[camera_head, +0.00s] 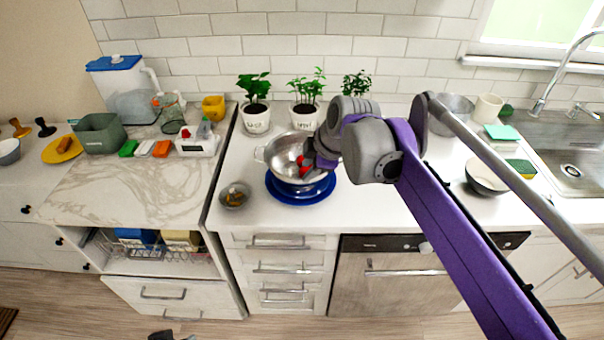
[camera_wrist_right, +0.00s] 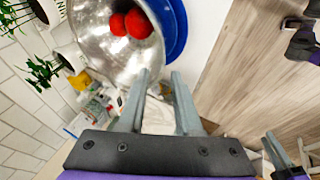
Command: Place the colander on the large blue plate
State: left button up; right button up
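The metal colander (camera_head: 282,152) stands on the large blue plate (camera_head: 328,188) on the middle counter, with red round items (camera_wrist_right: 128,23) inside. It looks somewhat tilted in the head view. My right gripper (camera_head: 308,167) is at the colander's right side. In the right wrist view, the fingers of my right gripper (camera_wrist_right: 162,76) are apart with a clear gap and nothing plainly held between them. The left finger overlaps the colander's rim, and contact is unclear. The plate also shows behind the colander (camera_wrist_right: 174,25). Only a dark piece of my left gripper (camera_head: 165,335) shows at the bottom edge.
A small bowl (camera_head: 235,196) stands left of the plate. Potted plants (camera_head: 305,112) line the wall behind. A dark-rimmed bowl (camera_head: 485,178) and a sponge (camera_head: 519,167) are near the sink (camera_head: 572,170). The counter's front strip around the plate is clear.

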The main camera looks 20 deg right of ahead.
jog(key=a+v, duration=0.1)
jog(key=v, duration=0.3)
jog(key=s+d+f+m+h, duration=0.2)
jog(key=s+f+m, duration=1.3)
jog(key=s+f, duration=0.5)
jog(key=s, duration=0.2)
jog(key=shift+s+f+m, duration=0.2)
jog(key=shift+s+m, duration=0.1)
jog(key=shift+s, duration=0.1)
jog(key=shift+w+r+p, duration=0.25)
jog(key=shift+r+p, duration=0.35)
jog(key=shift+r, duration=0.05)
jog(key=shift+s, duration=0.1)
